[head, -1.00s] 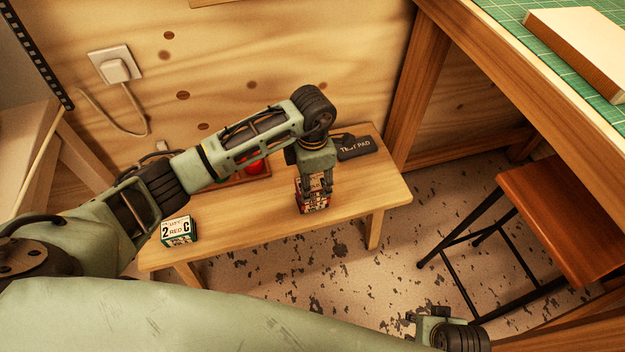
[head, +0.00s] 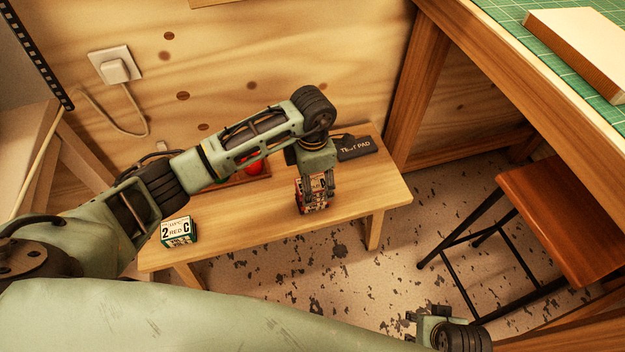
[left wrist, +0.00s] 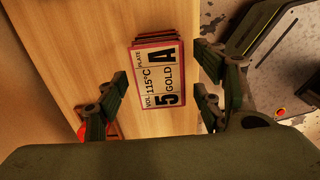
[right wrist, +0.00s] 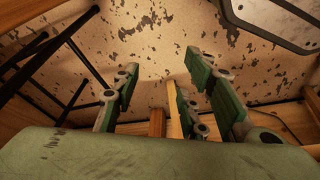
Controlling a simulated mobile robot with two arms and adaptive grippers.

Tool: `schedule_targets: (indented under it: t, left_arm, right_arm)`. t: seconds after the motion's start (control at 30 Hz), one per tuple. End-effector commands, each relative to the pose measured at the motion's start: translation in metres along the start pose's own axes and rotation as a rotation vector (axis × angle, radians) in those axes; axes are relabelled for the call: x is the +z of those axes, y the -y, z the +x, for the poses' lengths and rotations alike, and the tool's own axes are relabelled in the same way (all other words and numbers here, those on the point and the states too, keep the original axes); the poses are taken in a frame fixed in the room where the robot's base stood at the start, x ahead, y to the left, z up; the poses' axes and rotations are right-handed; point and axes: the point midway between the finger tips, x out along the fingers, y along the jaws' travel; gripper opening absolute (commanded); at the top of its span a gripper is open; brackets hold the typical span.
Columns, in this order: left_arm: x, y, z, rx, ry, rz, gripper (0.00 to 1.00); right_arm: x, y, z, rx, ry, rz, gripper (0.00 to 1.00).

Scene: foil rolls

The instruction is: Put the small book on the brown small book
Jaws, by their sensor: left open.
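I cannot make out anything that is clearly a small book or a brown small book. A red box or stack (head: 318,205) stands on the low wooden bench (head: 270,218); its white label reads "5 GOLD A" in the left wrist view (left wrist: 160,80). My left gripper (head: 318,190) points down over it. In the left wrist view, its open fingers (left wrist: 163,78) lie on either side of the label. A green and white box (head: 178,232) marked "2 RED C" stands at the bench's left end. My right gripper (head: 425,322) hangs over the floor, open and empty (right wrist: 160,80).
A black "TEST PAD" (head: 355,148) lies at the bench's back right. Behind my left arm is a brown tray with a red item (head: 254,167). A stool (head: 565,220) and a taller table with a green mat (head: 510,12) and a pale slab (head: 580,40) are at right.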

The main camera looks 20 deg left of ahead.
Motion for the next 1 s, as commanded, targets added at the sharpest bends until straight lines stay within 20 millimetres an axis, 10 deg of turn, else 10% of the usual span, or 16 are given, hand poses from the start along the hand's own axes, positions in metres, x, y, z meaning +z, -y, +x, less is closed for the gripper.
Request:
schedule_targets:
  t: [0.6,1.0]
  left_arm:
    - [0.000,-0.001,-0.111,0.002,0.001,0.000,0.62]
    - [0.000,0.000,-0.122,0.000,0.000,0.000,0.62]
  right_arm:
    - [0.029,0.003,0.051,-0.005,0.035,-0.005,0.40]
    - [0.032,0.003,0.055,-0.005,0.036,-0.006,0.40]
